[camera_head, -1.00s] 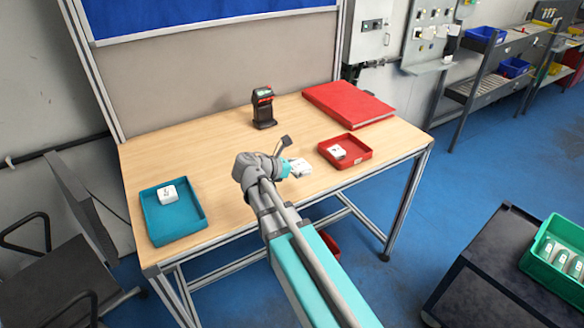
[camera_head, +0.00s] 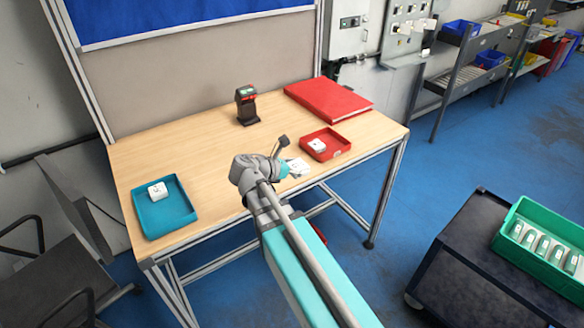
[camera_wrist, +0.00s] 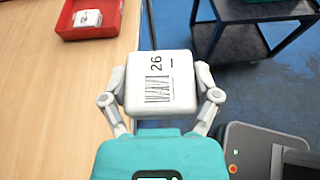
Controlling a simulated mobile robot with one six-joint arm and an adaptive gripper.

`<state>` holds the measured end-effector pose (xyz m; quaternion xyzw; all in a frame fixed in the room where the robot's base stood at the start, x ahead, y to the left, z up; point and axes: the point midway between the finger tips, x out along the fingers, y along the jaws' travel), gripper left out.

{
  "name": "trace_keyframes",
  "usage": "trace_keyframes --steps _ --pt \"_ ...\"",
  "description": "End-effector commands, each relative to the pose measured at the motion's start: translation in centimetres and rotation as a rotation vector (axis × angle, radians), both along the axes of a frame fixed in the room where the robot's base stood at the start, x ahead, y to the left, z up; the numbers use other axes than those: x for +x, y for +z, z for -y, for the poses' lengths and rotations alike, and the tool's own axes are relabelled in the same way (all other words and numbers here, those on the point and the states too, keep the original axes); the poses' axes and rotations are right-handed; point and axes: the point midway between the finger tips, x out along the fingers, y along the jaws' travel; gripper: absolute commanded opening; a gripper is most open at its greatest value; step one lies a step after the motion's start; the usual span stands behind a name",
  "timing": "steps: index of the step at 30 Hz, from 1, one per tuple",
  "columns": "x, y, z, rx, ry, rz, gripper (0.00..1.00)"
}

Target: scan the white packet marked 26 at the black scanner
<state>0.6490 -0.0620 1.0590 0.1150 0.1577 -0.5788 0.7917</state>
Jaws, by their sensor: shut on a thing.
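My gripper (camera_wrist: 161,100) is shut on the white packet marked 26 (camera_wrist: 158,78); its two fingers press on the packet's sides. The barcode and the number 26 face the wrist camera. In the head view the held packet (camera_head: 299,167) shows partly behind my gripper (camera_head: 290,169), near the table's front edge and left of the red tray. The black scanner (camera_head: 246,104), with a red band and a small green display, stands upright at the back of the table, apart from the packet.
A teal tray (camera_head: 178,221) with a white packet (camera_head: 157,189) is on the left of the table. A red tray (camera_head: 338,155) holds another white packet (camera_head: 317,146). A red binder (camera_head: 328,100) lies back right. A green crate (camera_head: 547,266) of packets stands on a dark cart (camera_head: 468,262).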

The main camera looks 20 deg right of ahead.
Motion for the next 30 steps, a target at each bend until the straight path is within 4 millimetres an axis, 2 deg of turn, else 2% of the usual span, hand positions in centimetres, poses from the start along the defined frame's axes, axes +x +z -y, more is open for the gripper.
trace_keyframes --steps 17,30 --pt "0.1 0.1 -0.7 -0.001 0.011 0.0 0.23" --pt "0.1 1.1 -1.4 -0.001 0.023 0.0 0.23"
